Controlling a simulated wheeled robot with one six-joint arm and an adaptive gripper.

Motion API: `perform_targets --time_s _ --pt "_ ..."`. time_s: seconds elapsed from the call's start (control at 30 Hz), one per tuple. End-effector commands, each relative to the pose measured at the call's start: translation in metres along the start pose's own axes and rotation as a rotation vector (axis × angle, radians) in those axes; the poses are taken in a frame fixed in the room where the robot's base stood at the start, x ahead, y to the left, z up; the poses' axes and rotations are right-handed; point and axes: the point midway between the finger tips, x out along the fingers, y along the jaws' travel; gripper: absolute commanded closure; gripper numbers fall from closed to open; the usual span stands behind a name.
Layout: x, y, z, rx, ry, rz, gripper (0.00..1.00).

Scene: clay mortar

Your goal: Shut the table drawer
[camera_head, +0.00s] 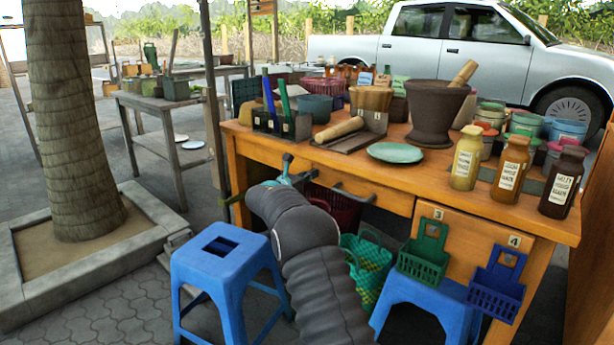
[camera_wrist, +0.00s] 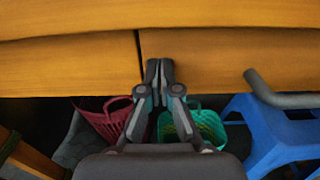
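The wooden table (camera_head: 238,165) has an orange-brown drawer front (camera_head: 393,196) under its top, with a dark bar handle (camera_head: 352,195). In the wrist view the drawer front (camera_wrist: 220,62) lies right of a dark vertical seam, and its handle (camera_wrist: 285,99) sticks out at right. The drawer looks close to flush; any small gap is hard to tell. My gripper (camera_head: 287,160) is at the table front, left of the handle. In the wrist view my gripper (camera_wrist: 159,66) has its fingers together and empty, in front of the panel by the seam. I cannot tell whether they touch it.
Blue stools (camera_head: 222,262) stand before the table, one left of my arm and one right. A mortar (camera_head: 434,112), jars and a green plate (camera_head: 395,153) crowd the tabletop.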

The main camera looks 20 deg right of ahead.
Motion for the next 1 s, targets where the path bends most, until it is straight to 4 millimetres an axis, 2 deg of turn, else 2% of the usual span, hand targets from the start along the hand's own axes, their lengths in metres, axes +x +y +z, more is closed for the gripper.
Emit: perform_targets --time_s 0.27,0.47,0.67,1.0 --pt "0.008 -0.006 0.002 0.002 -0.003 -0.009 1.00" --pt "0.000 -0.007 0.002 0.001 -0.003 -0.013 1.00" --pt "-0.034 0.002 0.001 0.000 -0.002 -0.006 1.00" --pt "-0.106 0.004 0.001 0.000 -0.002 -0.001 1.00"
